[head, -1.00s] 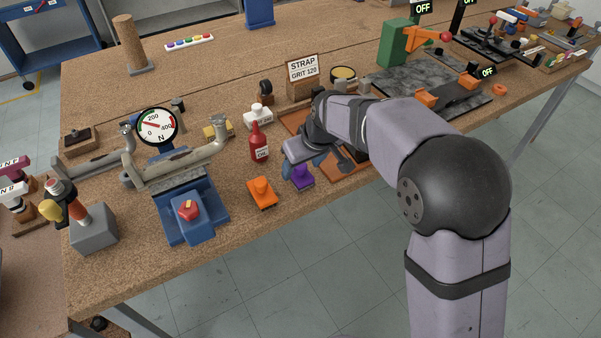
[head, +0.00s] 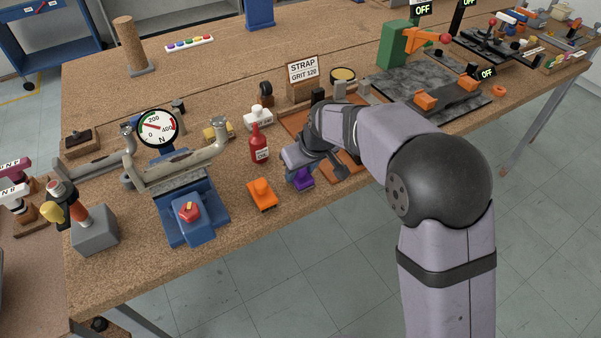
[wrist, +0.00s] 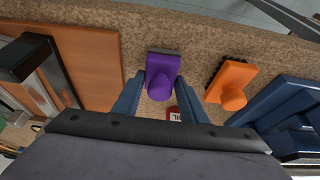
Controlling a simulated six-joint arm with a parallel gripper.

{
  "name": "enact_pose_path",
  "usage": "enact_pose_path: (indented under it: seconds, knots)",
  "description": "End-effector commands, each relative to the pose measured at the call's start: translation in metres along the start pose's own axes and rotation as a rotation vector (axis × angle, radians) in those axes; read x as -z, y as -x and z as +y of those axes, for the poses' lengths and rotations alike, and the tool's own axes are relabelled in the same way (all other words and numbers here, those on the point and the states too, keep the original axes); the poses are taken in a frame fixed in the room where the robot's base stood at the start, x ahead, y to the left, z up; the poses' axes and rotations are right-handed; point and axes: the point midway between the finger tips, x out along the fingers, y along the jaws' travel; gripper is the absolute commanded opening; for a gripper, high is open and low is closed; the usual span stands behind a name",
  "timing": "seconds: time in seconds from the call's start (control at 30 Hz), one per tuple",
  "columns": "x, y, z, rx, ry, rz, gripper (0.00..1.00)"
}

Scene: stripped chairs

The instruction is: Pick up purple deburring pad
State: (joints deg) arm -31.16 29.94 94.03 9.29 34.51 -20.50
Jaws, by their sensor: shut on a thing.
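The purple deburring pad (head: 304,182) stands near the front edge of the wooden bench, to the right of an orange pad. In the wrist view the purple pad (wrist: 162,65) shows its knob between the two blue fingers. My gripper (head: 298,174) is over it, partly hiding it in the head view. My gripper in the wrist view (wrist: 161,82) is shut on the purple pad, one finger on each side of the knob. The pad appears to be at bench level; I cannot tell whether it is clear of the surface.
The orange pad (head: 262,194) is close by on the left, and a red bottle (head: 259,143) stands behind it. A blue fixture with a dial (head: 157,127) is further left. A brown strap board (head: 295,121) lies behind and right. The bench's front edge is near.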

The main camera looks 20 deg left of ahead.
Motion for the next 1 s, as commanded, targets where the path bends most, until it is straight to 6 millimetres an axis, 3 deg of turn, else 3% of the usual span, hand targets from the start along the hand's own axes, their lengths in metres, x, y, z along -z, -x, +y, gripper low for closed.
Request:
enact_pose_path:
  seconds: [0.17,0.6,1.0]
  knots:
    - [0.006,0.012,0.000,-0.001,0.000,0.004,0.15]
    - [0.033,0.076,0.000,-0.001,0.000,0.005,0.15]
    - [0.039,0.092,0.000,0.000,0.000,0.002,0.15]
